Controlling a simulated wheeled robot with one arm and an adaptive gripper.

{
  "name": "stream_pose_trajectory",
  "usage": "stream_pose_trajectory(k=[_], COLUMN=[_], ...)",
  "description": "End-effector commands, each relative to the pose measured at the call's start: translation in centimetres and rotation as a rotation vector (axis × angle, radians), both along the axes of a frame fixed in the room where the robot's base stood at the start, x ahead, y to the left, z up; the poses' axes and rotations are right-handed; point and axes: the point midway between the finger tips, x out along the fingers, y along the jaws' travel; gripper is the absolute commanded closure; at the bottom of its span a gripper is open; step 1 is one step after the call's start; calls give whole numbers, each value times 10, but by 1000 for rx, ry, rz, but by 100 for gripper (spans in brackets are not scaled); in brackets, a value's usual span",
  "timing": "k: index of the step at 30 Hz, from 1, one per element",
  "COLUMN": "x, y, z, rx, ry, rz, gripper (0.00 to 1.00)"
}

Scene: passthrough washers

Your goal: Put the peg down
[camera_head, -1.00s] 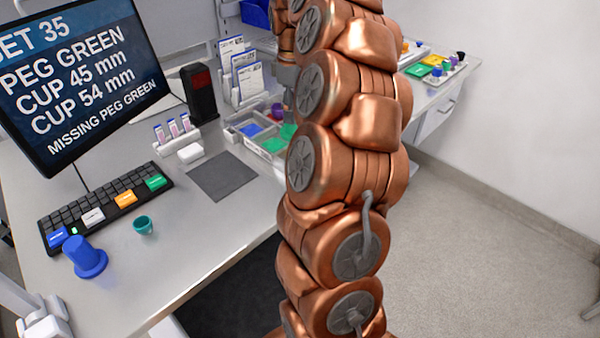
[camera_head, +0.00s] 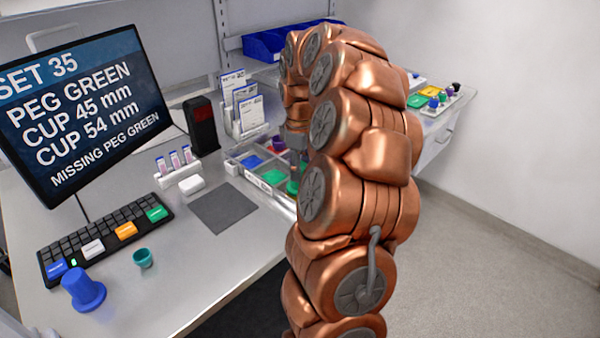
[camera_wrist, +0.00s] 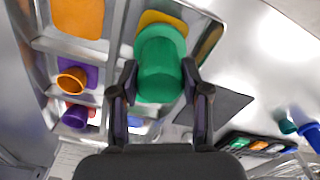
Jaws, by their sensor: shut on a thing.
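My gripper (camera_wrist: 160,78) is shut on the green peg (camera_wrist: 158,60) in the wrist view, one dark finger on each side. The peg is over the sorting tray (camera_wrist: 116,35), above or in front of a compartment with a yellow floor. I cannot tell whether it touches the tray. In the head view, a green part that looks like the peg (camera_head: 292,187) shows at the tray's right end (camera_head: 258,183), beside my arm. My arm hides most of the gripper there.
An orange cup (camera_wrist: 72,80) and a purple cup (camera_wrist: 76,117) stand in tray compartments. A grey mat (camera_head: 223,208) lies bare left of the tray. A blue peg (camera_head: 83,290) and teal cup (camera_head: 143,258) stand near the keyboard (camera_head: 105,235). A monitor (camera_head: 85,110) stands behind.

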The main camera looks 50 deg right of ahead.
Motion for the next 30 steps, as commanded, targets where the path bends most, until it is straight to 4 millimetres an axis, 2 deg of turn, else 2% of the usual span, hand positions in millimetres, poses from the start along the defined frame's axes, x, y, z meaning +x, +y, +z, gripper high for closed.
stream_pose_trajectory(k=[6, 18, 19, 25, 30], x=[-1, 0, 0, 0, 0], y=[0, 0, 0, 0, 0], z=[-22, -28, -26, -26, -26], rx=[1, 1, 0, 1, 0], ry=[3, 1, 1, 1, 1], rz=[-1, -1, -1, -1, -1], gripper=[89, 89, 51, 30, 29])
